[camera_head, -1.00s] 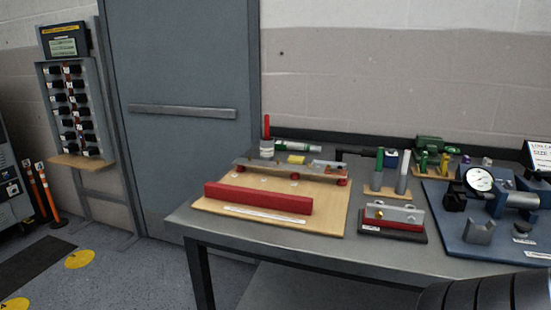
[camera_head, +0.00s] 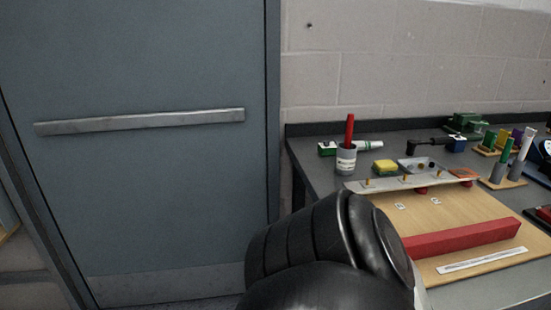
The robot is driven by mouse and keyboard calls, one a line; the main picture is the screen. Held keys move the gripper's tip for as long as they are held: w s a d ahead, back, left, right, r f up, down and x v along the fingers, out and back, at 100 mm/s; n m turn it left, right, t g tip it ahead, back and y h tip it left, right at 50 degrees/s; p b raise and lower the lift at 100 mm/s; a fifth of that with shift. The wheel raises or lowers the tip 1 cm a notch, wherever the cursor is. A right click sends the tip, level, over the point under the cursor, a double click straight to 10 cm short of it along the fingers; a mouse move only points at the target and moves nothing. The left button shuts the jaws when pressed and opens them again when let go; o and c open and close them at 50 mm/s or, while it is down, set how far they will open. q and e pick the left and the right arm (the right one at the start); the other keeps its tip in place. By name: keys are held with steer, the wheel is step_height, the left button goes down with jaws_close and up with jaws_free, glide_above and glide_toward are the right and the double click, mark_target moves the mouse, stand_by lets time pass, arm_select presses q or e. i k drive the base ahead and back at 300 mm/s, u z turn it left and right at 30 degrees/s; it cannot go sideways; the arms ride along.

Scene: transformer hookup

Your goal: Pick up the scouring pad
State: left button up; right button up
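A flat orange-brown piece (camera_head: 463,174), which looks like the scouring pad, lies at the back of the bench, just right of a small metal tray (camera_head: 418,165). The metal bar (camera_head: 400,184) in front partly hides it. A black, rounded link of one of my arms fills the bottom middle and covers the bench's near left corner. I cannot tell which arm it is. Neither gripper's fingers show.
A grey cup (camera_head: 346,159) with a red stick stands at the back left, beside a green-and-white tube (camera_head: 370,144). A red bar (camera_head: 460,238) lies on the wooden board (camera_head: 450,209). A grey door (camera_head: 140,190) is on the left.

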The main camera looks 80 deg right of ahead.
mark_target(383, 167)
steer(key=i, duration=1.1)
steer(key=z, duration=2.6)
steer(key=i, duration=1.55)
steer(key=z, duration=2)
